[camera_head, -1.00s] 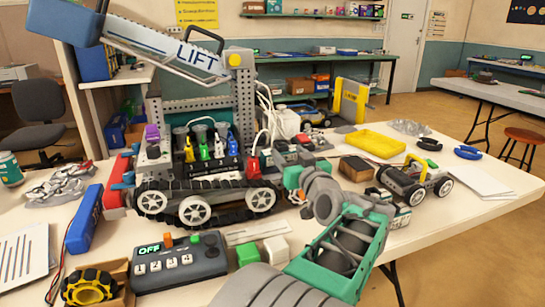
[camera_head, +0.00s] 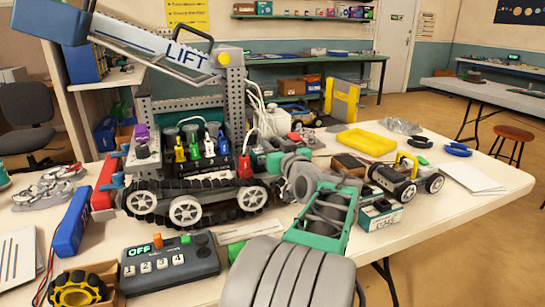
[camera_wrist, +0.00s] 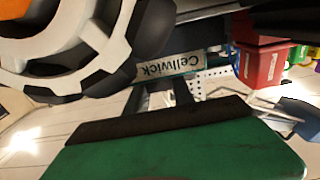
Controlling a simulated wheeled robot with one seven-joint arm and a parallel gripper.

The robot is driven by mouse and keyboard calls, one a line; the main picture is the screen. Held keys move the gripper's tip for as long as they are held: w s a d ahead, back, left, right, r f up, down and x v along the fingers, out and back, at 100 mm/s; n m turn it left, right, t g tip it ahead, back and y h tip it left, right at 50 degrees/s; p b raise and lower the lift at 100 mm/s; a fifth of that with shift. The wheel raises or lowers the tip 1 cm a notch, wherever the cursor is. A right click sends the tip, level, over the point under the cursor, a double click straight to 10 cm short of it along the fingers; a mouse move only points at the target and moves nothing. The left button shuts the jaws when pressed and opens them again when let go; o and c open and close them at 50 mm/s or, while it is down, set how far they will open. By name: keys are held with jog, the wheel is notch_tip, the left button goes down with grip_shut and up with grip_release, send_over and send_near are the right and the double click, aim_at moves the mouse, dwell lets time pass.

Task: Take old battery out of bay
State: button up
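The tracked robot with the LIFT arm (camera_head: 190,58) stands on the table in the head view. A black bay-like block with several coloured plugs (camera_head: 204,167) sits on its deck, with a red plug (camera_head: 244,166) at its right. My gripper (camera_head: 272,163) is at the robot's right end, mostly hidden behind my arm. In the wrist view, a pale label reading "Cellwick" (camera_wrist: 172,66) shows upside down just ahead of my gripper (camera_wrist: 183,94). I cannot tell whether the label is on the old battery, or whether my fingers touch it. The finger gap is not clear.
A wheel (camera_wrist: 95,45) and a red block (camera_wrist: 260,65) crowd my gripper in the wrist view. The control box showing OFF (camera_head: 168,264) is in front of the robot. A small wheeled car (camera_head: 405,180) and yellow tray (camera_head: 367,142) are to the right.

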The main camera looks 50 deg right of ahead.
grip_shut()
dwell(0.8)
jog(key=shift+r, duration=0.1)
